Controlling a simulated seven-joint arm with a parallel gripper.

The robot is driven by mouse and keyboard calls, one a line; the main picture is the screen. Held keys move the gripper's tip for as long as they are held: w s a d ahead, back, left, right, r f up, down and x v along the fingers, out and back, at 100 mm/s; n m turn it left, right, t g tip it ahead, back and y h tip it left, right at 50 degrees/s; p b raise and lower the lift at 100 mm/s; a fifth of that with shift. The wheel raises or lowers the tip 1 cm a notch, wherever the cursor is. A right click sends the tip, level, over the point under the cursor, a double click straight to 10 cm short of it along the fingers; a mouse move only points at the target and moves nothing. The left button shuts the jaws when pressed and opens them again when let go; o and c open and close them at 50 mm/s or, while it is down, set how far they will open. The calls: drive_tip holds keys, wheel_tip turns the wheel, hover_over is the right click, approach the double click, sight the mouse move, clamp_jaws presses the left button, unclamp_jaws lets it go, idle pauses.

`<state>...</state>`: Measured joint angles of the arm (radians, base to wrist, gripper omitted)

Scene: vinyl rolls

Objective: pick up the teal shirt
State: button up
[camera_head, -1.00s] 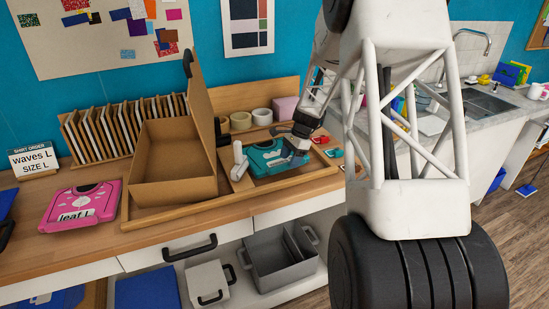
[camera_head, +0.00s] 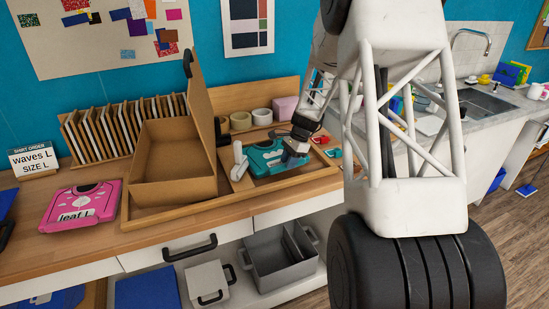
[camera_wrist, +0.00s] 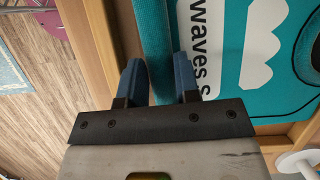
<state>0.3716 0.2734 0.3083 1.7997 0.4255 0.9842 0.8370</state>
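The teal shirt (camera_head: 262,157), a folded flat piece with a white print, lies in the wooden tray on the counter. In the wrist view the shirt (camera_wrist: 300,95) fills the right side, with a white label strip reading "waves s" along its edge. My gripper (camera_head: 296,160) is at the shirt's right end. In the wrist view my gripper (camera_wrist: 160,75) has its two blue fingers apart, with the shirt's near edge beneath and between them. I cannot tell whether the fingers touch the shirt.
An open cardboard box (camera_head: 175,160) stands left of the shirt. A white-handled tool (camera_head: 239,160) stands at the shirt's left side. Tape rolls (camera_head: 262,116) sit behind. A pink "leaf L" shirt (camera_head: 82,206) lies at left.

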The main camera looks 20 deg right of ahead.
drive_tip(key=shift+c, duration=1.4)
drive_tip(key=shift+r, duration=0.1)
drive_tip(key=shift+d+r, duration=0.55)
drive_tip(key=shift+d, duration=0.1)
drive_tip(key=w+d+r, duration=0.1)
drive_tip(key=d+r, duration=0.5)
drive_tip(key=d, duration=0.6)
drive_tip(key=shift+d+r, duration=0.35)
drive_tip(key=shift+r, duration=0.05)
drive_tip(key=shift+w, duration=0.1)
